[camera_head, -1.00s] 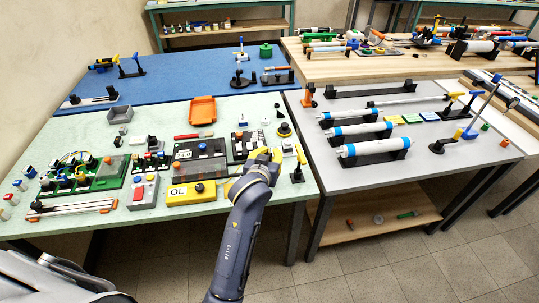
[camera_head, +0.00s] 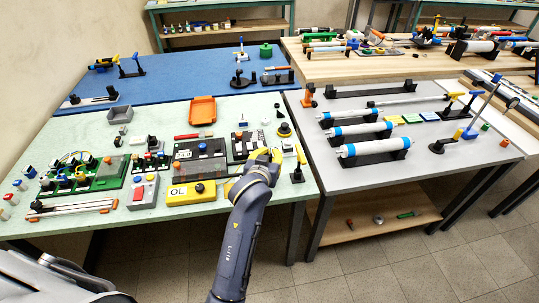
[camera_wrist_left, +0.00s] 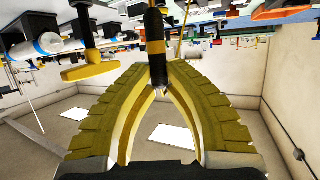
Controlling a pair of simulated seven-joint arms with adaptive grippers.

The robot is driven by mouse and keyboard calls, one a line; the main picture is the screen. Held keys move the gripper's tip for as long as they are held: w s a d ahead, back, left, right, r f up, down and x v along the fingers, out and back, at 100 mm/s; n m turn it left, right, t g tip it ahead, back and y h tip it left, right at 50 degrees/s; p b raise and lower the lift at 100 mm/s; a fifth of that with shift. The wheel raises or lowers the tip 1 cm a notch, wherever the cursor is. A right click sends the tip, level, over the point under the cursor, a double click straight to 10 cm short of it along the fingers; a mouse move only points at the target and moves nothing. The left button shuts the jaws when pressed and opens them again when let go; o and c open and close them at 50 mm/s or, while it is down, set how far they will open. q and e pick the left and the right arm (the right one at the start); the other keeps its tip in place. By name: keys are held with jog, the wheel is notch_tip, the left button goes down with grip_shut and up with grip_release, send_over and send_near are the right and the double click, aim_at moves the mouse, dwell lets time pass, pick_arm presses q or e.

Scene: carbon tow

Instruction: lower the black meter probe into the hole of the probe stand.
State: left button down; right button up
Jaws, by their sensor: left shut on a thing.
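My left gripper (camera_head: 258,163) is over the front right part of the pale green table. In the left wrist view its yellow fingers (camera_wrist_left: 157,75) are shut on the black meter probe (camera_wrist_left: 154,22), which has a yellow band. The probe runs up the picture from between the fingertips, with a small pale tip below them. In the head view the gripper hides the probe. I cannot pick out the probe stand or its hole for sure. The yellow meter reading OL (camera_head: 190,193) lies left of the gripper. My right gripper is out of view.
A black stand with a yellow bar (camera_head: 299,155) stands close to the right of the gripper; it also shows in the left wrist view (camera_wrist_left: 90,70). A dark panel (camera_head: 200,150) and an orange tray (camera_head: 202,110) lie to the left. The grey table at right holds blue-and-white cylinders (camera_head: 375,150).

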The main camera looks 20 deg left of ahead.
pick_arm(q)
jog(key=shift+f, duration=2.4)
jog(key=c, duration=1.4)
grip_release()
jog(key=shift+o, duration=0.2)
